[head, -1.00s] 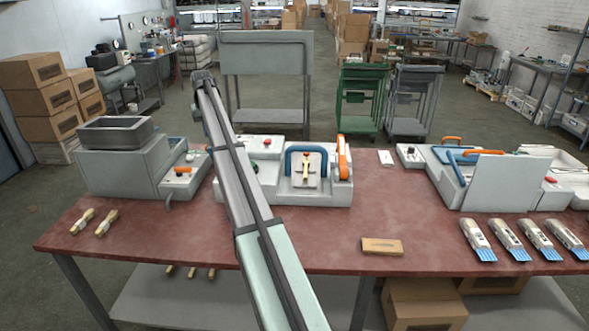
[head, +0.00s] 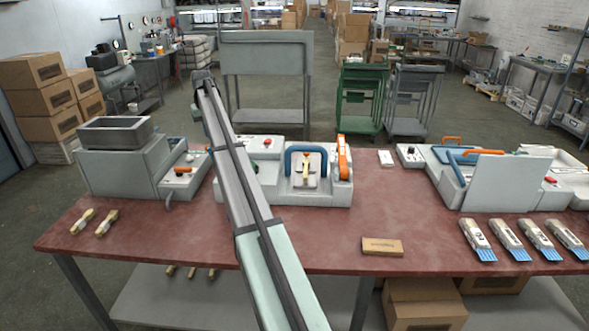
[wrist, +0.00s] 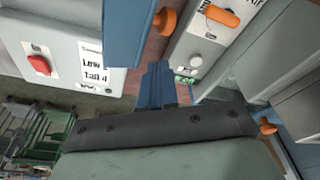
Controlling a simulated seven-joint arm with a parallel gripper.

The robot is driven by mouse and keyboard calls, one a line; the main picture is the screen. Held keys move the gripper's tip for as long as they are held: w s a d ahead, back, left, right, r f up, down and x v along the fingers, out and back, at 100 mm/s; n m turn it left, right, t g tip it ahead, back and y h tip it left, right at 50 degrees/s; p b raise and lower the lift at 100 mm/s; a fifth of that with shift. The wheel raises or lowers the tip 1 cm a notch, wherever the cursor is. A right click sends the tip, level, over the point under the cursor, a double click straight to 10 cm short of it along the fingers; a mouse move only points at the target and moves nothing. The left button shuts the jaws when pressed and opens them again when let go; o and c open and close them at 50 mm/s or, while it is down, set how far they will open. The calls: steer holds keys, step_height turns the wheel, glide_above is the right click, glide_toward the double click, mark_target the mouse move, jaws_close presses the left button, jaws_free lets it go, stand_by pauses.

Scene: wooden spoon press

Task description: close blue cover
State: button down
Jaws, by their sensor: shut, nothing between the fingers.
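A blue arched part (head: 291,160) stands upright on the grey middle press (head: 335,193), framing a pale plate with a yellow strip. In the wrist view a large blue panel (wrist: 130,35) with an orange knob (wrist: 165,20) beside it fills the top middle; I cannot tell if it belongs to that arch. My gripper (wrist: 157,72) shows there with its dark blue fingers together and empty, just below and right of the panel. I cannot tell whether they touch it. In the head view my arm hides the gripper and part of the middle press.
A grey machine (head: 120,172) stands at the left and another (head: 485,185) at the right. Brushes with blue bristles (head: 507,235) and a small cardboard box (head: 382,246) lie near the table's front edge. The wrist view shows a red button (wrist: 40,64) and an orange switch (wrist: 222,17) nearby.

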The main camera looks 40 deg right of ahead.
steer(key=shift+f, duration=0.2)
stand_by(0.3)
steer(key=shift+f, duration=1.45)
steer(key=shift+f, duration=0.15)
